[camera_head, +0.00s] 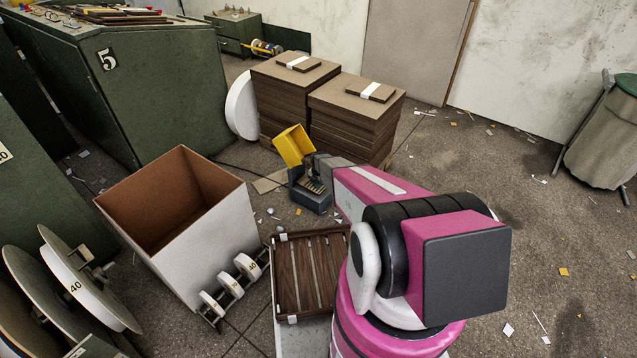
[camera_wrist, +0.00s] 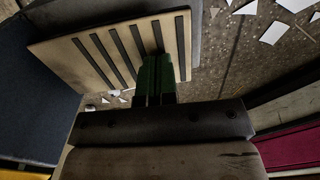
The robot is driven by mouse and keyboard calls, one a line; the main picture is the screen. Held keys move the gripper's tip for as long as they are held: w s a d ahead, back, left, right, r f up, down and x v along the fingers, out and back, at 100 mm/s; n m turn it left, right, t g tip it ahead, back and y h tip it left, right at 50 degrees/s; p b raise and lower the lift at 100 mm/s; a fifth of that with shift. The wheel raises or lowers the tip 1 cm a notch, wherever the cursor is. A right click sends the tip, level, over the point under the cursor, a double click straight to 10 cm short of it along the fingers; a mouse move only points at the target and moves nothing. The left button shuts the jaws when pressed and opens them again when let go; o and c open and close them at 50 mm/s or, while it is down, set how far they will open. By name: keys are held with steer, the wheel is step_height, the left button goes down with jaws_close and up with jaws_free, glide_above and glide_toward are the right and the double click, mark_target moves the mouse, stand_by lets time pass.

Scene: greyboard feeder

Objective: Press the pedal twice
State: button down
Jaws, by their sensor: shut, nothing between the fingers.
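The pedal is a small blue-grey foot switch (camera_head: 309,198) on the floor, with a yellow hood (camera_head: 293,147) tilted up at its back. Its ribbed tread shows in the wrist view as a pale plate with dark stripes (camera_wrist: 110,52). My gripper (camera_head: 316,176) reaches down to the pedal from the right, beside the hood. In the wrist view its green fingers (camera_wrist: 154,72) are together and empty, with their tips over the tread's edge area. I cannot tell whether they touch the tread or whether it is pressed down.
Two stacks of brown board (camera_head: 352,118) stand just behind the pedal. A large open white box (camera_head: 218,235) is to the left, and a slatted wooden tray (camera_head: 311,270) lies in front. A cable runs left from the pedal. Littered floor is open at the right.

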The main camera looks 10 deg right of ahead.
steer(key=shift+f, duration=0.1)
steer(key=shift+s+d+f, duration=0.1)
steer(key=shift+f, duration=0.55)
steer(key=shift+s+d+f, duration=0.1)
steer(key=shift+f, duration=0.55)
